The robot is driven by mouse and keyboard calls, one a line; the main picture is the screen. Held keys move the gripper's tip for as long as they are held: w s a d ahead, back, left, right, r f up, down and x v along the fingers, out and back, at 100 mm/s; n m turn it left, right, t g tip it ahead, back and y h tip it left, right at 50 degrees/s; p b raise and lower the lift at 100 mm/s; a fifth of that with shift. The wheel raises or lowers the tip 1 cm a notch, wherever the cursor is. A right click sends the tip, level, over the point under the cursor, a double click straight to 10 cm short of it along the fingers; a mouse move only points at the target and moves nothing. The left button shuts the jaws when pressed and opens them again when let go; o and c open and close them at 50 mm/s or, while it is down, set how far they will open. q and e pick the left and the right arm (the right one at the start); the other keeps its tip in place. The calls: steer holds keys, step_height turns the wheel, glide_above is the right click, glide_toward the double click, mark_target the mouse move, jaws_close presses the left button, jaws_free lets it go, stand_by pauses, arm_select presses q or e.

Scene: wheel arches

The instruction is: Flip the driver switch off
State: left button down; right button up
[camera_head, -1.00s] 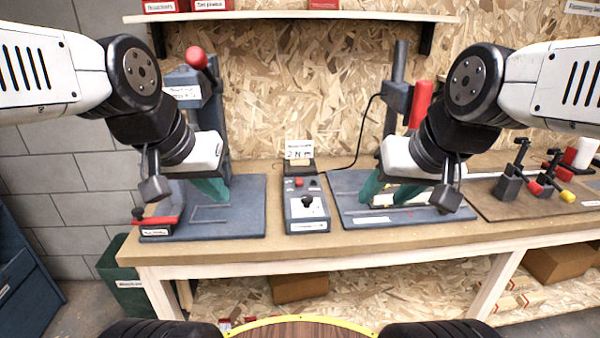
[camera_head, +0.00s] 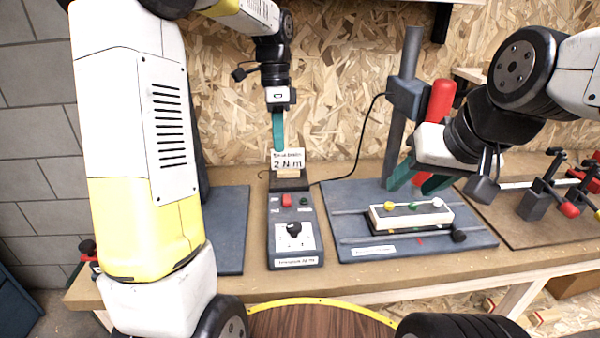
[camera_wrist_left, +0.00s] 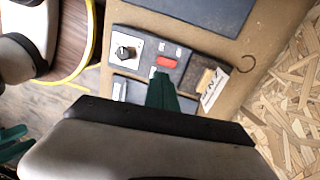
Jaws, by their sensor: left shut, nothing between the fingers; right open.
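The driver's control box (camera_head: 296,255) stands on the bench in the middle. The left wrist view also shows the red switch (camera_wrist_left: 166,61) and the knob (camera_wrist_left: 123,51). My left gripper (camera_head: 278,148) is shut and empty, pointing down, above the back of the box in the head view. In the left wrist view its fingertips (camera_wrist_left: 160,76) appear just beside the red switch; the height gap cannot be told. My right gripper (camera_head: 411,188) is open over the right-hand stand.
A "2 N·m" sign (camera_head: 288,160) stands behind the switch. A black and white block (camera_head: 411,217) with coloured knobs lies on the right base plate (camera_head: 465,237), near a post with a red tool (camera_head: 440,102). My left arm hides much of the left stand.

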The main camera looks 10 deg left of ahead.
mark_target(285, 200)
arm_select(q)
steer(key=shift+w+d+f+m, duration=0.2)
steer(key=shift+w+f, duration=0.05)
steer(key=shift+w, duration=0.3)
steer(key=shift+w+d+f+m, duration=0.15)
steer(key=shift+w+f+m, duration=0.05)
steer(key=shift+w, duration=0.3)
steer(key=f, duration=0.4)
steer(key=s+f, duration=0.1)
steer(key=f, duration=0.4)
steer(key=s+f, duration=0.1)
steer(key=f, duration=0.3)
steer(key=shift+s+d+f, duration=0.15)
steer(key=shift+d+f, duration=0.05)
steer(key=shift+f, duration=0.2)
